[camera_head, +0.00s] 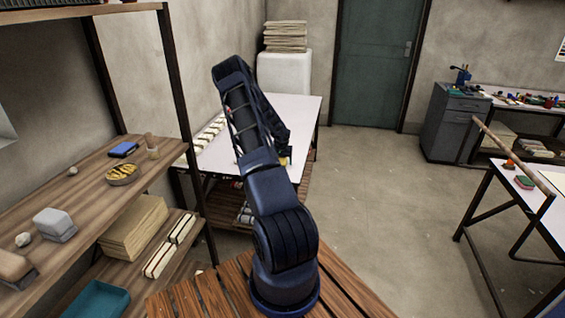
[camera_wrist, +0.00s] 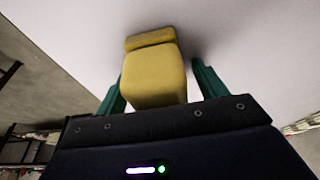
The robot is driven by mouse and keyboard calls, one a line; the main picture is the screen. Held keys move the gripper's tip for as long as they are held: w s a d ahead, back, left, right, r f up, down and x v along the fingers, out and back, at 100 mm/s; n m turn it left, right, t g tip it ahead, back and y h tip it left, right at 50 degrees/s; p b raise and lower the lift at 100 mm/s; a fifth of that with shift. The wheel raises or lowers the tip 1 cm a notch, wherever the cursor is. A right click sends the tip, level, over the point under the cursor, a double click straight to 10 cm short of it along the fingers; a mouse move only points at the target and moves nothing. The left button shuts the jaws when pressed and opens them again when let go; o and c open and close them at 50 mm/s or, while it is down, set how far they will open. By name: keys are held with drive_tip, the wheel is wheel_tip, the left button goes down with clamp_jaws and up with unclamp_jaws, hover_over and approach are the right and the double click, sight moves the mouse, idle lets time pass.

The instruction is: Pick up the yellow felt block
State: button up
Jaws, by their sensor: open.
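The yellow felt block (camera_wrist: 155,74) shows large in the wrist view, on a white tabletop (camera_wrist: 244,38). It has a broad body and a narrower, darker band at its far end. My gripper (camera_wrist: 160,84) is open, with one green finger on each side of the block. A gap shows between the right finger and the block; the left finger looks close, and I cannot tell whether it touches. In the head view my arm hides most of the gripper, and only a small yellow patch (camera_head: 284,161) shows at the white table (camera_head: 305,112).
Folded pale cloths (camera_head: 210,131) lie along the table's left edge. A wooden shelf unit (camera_head: 100,190) with several items stands at left. A white block with stacked cloths (camera_head: 286,36) is behind the table. Open floor (camera_head: 390,200) lies to the right.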

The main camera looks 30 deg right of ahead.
drive_tip(key=c, duration=1.1)
drive_tip(key=shift+o, duration=0.2)
drive_tip(key=shift+r, duration=0.1)
